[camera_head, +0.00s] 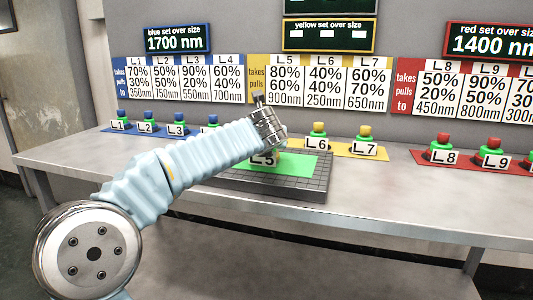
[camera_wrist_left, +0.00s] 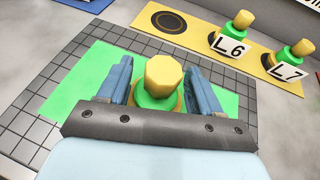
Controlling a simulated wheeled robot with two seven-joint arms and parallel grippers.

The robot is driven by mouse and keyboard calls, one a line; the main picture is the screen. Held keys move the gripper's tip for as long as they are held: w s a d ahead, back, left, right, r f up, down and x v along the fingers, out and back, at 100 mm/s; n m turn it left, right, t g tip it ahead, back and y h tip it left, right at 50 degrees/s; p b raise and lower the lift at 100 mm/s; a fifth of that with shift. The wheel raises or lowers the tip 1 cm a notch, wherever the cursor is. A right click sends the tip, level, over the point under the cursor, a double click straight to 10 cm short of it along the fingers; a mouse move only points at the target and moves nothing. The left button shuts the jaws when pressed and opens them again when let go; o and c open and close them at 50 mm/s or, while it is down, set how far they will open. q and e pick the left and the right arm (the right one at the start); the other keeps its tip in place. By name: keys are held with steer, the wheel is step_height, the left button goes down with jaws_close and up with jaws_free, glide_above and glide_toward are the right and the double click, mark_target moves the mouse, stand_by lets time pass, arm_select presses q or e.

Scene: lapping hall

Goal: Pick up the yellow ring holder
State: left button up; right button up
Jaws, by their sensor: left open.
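A ring holder with a yellow knob (camera_wrist_left: 162,75) and a green body stands on a green patch of a grey tiled plate. In the head view its L5 label (camera_head: 262,161) shows below my arm, which hides its upper part. In the left wrist view my left gripper (camera_wrist_left: 157,66) is open, with one finger on each side of the knob. I cannot tell whether the fingers touch it. Two similar yellow-knobbed holders, L6 (camera_head: 318,137) and L7 (camera_head: 365,142), stand on a yellow mat to the right. My right gripper is not in view.
The tiled plate (camera_head: 313,187) lies on a long grey table (camera_head: 400,205). The yellow mat has an empty round spot (camera_wrist_left: 169,22). Blue-knobbed holders (camera_head: 147,123) stand at left, red-knobbed ones (camera_head: 440,150) at right. Signs hang on the wall behind.

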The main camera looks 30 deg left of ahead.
arm_select(q)
steer(key=c, duration=1.1)
jaws_close()
steer(key=shift+r, duration=0.15)
